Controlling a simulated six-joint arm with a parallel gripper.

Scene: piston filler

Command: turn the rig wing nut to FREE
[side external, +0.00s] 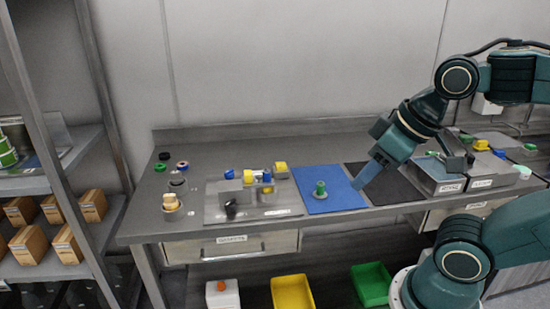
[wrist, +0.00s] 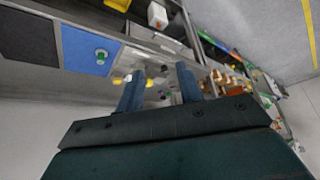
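The rig (side external: 275,212) is a grey metal plate with blue and yellow parts and a black handle (side external: 231,210), left of the blue mat on the bench. Its wing nut is too small to make out, and I cannot read a FREE mark. My gripper (side external: 358,184) is above the right edge of the blue mat, apart from the rig and to its right. In the wrist view its two blue fingers (wrist: 159,85) stand apart with nothing held between them. The rig shows there only small, partly behind the fingers.
A green-topped part (side external: 320,188) stands on the blue mat (side external: 345,198). A dark mat (side external: 398,192) and grey trays (side external: 437,178) lie to the right. Loose caps and a cream knob (side external: 171,201) are at the bench's left. A shelf with boxes (side external: 30,245) stands further left.

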